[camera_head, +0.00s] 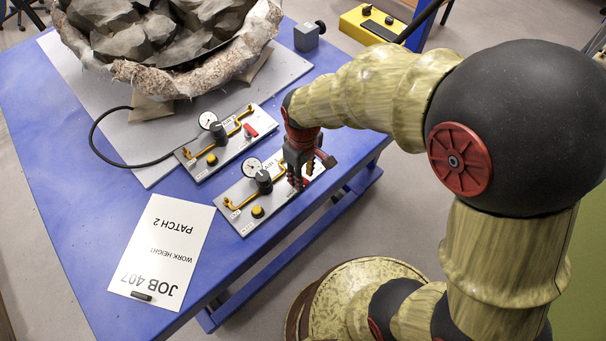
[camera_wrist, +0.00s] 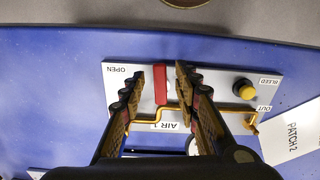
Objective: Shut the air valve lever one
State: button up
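The near air panel (camera_head: 243,222) is a white plate on the blue table, with a gauge, a black regulator and a yellow pipe. In the wrist view this panel (camera_wrist: 215,80) reads "AIR 1", with "OPEN" at its left end. Its red lever (camera_wrist: 160,84) lies crosswise to the panel's length. My gripper (camera_wrist: 159,76) is open, with one finger on each side of the lever and a gap visible on both sides. In the head view my gripper (camera_head: 299,184) is low over the panel's right end and hides the lever.
A second, similar panel (camera_head: 201,172) with a red lever (camera_head: 249,131) lies just behind. A black hose (camera_head: 97,140) curves left from it. A job sheet (camera_head: 165,250) lies front left. A rock-filled plaster jacket (camera_head: 215,70) stands at the back. The table edge is close by.

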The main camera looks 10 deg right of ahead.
jog(key=shift+c, duration=0.9)
grip_shut()
jog(key=shift+s+a+m+p, duration=0.15)
jog(key=shift+m+p, duration=0.35)
jog(key=shift+m, duration=0.3)
jog(key=shift+o, duration=0.9)
grip_release()
jog(key=shift+r, duration=0.15)
